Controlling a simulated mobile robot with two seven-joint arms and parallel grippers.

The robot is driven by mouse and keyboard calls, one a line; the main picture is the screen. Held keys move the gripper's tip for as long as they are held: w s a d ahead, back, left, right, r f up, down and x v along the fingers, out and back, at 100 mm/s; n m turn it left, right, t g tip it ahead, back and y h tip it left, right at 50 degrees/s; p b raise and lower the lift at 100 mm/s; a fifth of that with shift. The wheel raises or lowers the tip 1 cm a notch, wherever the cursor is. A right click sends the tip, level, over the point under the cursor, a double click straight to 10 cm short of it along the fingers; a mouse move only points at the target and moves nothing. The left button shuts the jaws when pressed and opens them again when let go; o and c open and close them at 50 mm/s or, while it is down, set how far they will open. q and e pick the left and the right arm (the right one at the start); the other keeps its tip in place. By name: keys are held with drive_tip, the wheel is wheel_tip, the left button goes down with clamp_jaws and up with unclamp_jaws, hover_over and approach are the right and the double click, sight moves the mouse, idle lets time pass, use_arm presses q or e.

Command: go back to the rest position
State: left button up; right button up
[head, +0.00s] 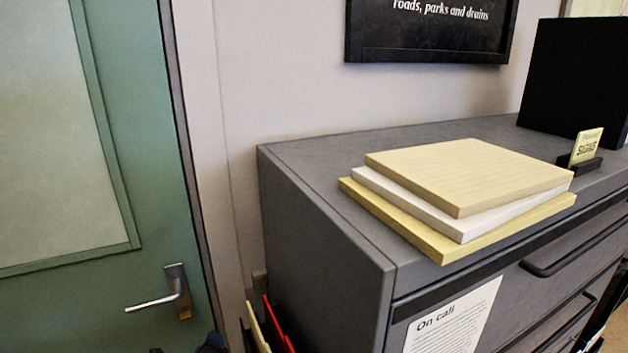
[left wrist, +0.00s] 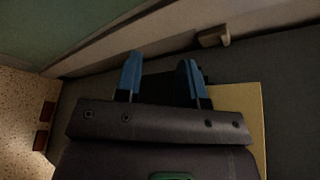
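My left gripper (left wrist: 160,75) shows in the left wrist view with its two blue fingers spread apart. I see nothing held between them, only a dark area. A flat yellowish thing (left wrist: 251,105) shows to the right behind the gripper body, which hides part of it; I cannot tell what it is. In the head view, a dark shape at the bottom edge left of the cabinet may be part of my left arm, but it is cut off. My right gripper shows in neither view.
A grey cabinet (head: 320,240) carries stacked pads (head: 468,172), a small yellow sign (head: 586,147) and a black box (head: 575,75). A green door (head: 150,215) with a lever handle (head: 152,302) is at left. Red (head: 277,325) and cream folders stand beside the cabinet.

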use_arm(q)
drive_tip(key=s+a+f+n+g+h+b, duration=0.1)
drive_tip(key=s+f+n, duration=0.3)
drive_tip(key=s+n, duration=0.7)
drive_tip(key=s+a+f+n+g+h+b, duration=0.1)
drive_tip(key=s+f+n, duration=0.3)
drive_tip(key=s+n, duration=0.8)
drive_tip(key=s+a, duration=0.1)
drive_tip(key=s, duration=0.2)
drive_tip(key=shift+s+a+f+g+b, duration=0.15)
drive_tip(key=shift+s+a+g+b, duration=0.05)
drive_tip(key=shift+a+g+b, duration=0.2)
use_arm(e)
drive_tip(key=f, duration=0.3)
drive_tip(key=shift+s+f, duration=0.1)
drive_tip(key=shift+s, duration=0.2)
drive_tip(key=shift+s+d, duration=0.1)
